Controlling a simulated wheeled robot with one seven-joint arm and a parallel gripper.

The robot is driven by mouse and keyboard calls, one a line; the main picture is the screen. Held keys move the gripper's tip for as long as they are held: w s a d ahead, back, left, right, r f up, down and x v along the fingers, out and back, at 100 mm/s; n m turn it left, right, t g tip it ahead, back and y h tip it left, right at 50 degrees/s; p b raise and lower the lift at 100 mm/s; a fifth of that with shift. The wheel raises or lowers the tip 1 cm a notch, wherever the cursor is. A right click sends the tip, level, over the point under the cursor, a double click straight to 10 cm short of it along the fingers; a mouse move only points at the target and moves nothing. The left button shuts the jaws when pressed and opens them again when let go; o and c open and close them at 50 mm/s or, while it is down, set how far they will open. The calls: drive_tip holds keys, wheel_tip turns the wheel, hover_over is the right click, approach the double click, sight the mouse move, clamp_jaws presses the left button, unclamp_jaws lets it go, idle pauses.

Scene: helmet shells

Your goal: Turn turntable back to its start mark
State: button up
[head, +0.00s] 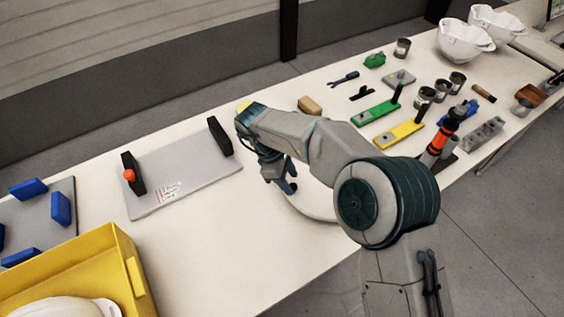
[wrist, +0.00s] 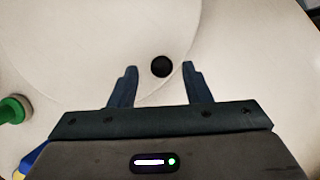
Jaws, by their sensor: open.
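The turntable is a pale round disc (head: 312,203), mostly hidden behind my arm in the head view. In the wrist view its pale disc (wrist: 75,45) fills much of the upper left and middle. A round black knob (wrist: 161,67) shows near its right edge. My gripper (wrist: 159,68) is open, and the knob appears between its fingertips, nearer the right one. I cannot tell whether either finger touches it or how high the fingers are. In the head view my gripper (head: 284,188) points down over the disc. I can make out no start mark.
A grey plate (head: 185,175) with black uprights lies left of the turntable. A yellow bin (head: 100,262) holds a white helmet shell at lower left. Green (head: 376,112) and yellow (head: 400,135) blocks, cans and tools crowd the right. A green round part (wrist: 13,109) shows in the wrist view.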

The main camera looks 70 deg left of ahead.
drive_tip(key=b+v, duration=0.1)
drive_tip(key=v, duration=1.1)
drive_tip(key=shift+r, duration=0.15)
drive_tip(key=shift+w, duration=0.15)
